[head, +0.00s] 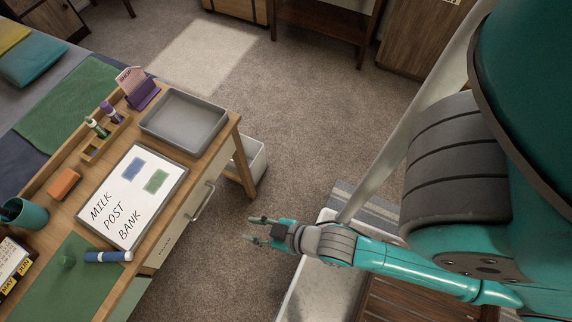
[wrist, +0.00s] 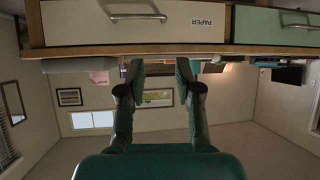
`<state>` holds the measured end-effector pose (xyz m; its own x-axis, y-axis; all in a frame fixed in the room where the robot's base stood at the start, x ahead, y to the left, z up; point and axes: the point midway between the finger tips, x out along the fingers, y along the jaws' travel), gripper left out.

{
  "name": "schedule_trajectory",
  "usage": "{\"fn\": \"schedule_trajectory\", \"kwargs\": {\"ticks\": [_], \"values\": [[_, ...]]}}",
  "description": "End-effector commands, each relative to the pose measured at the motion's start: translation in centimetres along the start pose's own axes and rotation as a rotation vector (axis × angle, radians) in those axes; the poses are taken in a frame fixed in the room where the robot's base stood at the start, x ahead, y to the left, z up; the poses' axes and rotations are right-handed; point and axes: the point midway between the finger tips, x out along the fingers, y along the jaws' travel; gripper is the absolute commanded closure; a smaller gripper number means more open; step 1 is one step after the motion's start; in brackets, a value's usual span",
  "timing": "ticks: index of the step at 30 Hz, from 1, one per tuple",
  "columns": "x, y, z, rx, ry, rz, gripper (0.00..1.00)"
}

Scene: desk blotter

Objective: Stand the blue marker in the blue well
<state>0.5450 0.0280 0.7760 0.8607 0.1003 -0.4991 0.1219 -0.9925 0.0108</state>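The blue marker (head: 108,256) lies on its side at the edge of the green blotter (head: 84,290), just below the whiteboard. The wooden marker holder (head: 103,140) stands along the back of the desk. A green marker (head: 97,127) and a purple marker (head: 110,112) stand in it, and its near end looks empty. Any colour marking on that well is too small to tell. My gripper (head: 258,229) is open and empty, off the desk's right side and apart from the marker. The wrist view shows its two spread fingers (wrist: 158,72) facing the desk's drawer front.
A whiteboard (head: 128,195), grey tray (head: 184,121), orange block (head: 64,183), teal cup (head: 22,214) and small green object (head: 67,261) are on the desk. A purple card stand (head: 142,94) is beyond the holder. The drawers (wrist: 135,22) are shut. Carpet lies between gripper and desk.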

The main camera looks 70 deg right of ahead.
Motion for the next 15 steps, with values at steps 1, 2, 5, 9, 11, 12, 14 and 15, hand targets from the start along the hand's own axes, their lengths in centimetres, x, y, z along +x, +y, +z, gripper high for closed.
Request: {"fn": "schedule_trajectory", "kwargs": {"ticks": [1,2,5,9,11,12,14,15], "values": [[-2.0,0.3,0.4,0.008,0.017,0.013,0.66],[-3.0,0.5,0.3,0.013,0.033,0.020,0.66],[-6.4,0.9,-0.1,0.026,0.086,0.044,0.66],[-10.9,1.3,-1.2,0.042,0.158,0.074,0.66],[-12.5,1.4,-1.8,0.047,0.183,0.085,0.66],[-13.4,1.4,-2.1,0.050,0.199,0.091,0.66],[-14.5,1.4,-2.6,0.053,0.219,0.098,0.66],[-15.0,1.4,-2.9,0.055,0.229,0.102,0.66]]}}
